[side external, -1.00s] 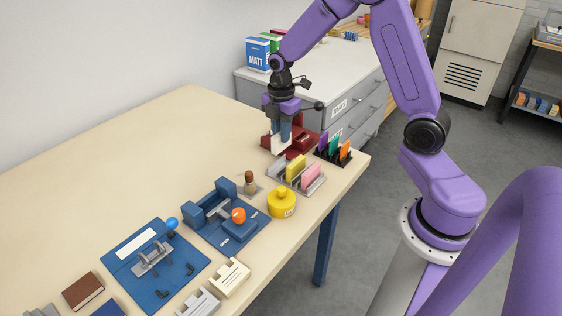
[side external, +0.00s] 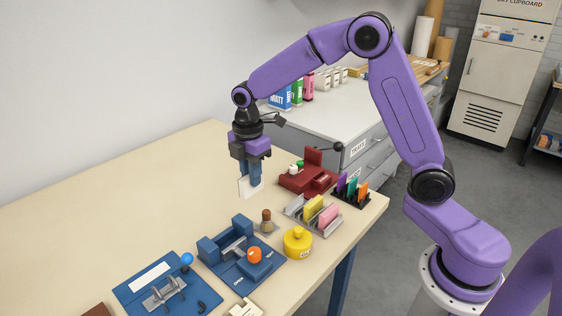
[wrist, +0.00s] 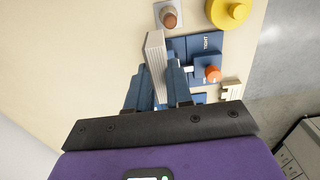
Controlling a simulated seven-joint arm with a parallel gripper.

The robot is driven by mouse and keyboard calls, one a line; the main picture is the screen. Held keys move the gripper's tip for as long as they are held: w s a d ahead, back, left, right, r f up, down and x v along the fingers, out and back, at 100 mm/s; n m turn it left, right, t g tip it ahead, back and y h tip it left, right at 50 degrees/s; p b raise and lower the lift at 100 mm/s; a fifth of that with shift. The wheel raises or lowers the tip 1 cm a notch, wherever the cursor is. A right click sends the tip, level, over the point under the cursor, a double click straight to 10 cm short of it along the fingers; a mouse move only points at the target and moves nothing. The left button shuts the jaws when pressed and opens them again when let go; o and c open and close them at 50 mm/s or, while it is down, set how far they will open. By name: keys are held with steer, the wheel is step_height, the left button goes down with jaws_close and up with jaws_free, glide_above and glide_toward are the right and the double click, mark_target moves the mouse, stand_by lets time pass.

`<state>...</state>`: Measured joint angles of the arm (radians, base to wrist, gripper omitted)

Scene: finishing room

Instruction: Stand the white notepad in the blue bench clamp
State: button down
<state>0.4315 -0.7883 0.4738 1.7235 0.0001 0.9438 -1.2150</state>
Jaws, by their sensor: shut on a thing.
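My gripper (side external: 250,178) is shut on the white notepad (side external: 244,189) and holds it upright by its upper part, to the left of the red clamp. The notepad also shows between the fingers in the wrist view (wrist: 155,45), edge-on. The blue bench clamp (side external: 225,270) lies nearer the side camera, below the gripper in that picture. It has blue upright jaws (side external: 208,250) with a gap between them and an orange knob (side external: 254,255). In the wrist view the clamp (wrist: 205,42) is partly hidden behind the notepad and a finger.
A red clamp (side external: 318,160) with a lever stands behind. A grey rack (side external: 291,212) holds yellow and pink pads; a black rack (side external: 362,202) holds coloured ones. The left tabletop is clear.

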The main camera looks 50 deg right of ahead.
steer(key=a, duration=0.9)
steer(key=shift+s+a+f, duration=0.1)
steer(key=shift+a+f, duration=0.05)
steer(key=shift+f, duration=2.65)
steer(key=shift+a+f, duration=0.1)
steer(key=shift+f, duration=2.65)
steer(key=shift+f, duration=0.7)
steer(key=c, duration=1.3)
jaws_free()
step_height(320, 180, up, 11)
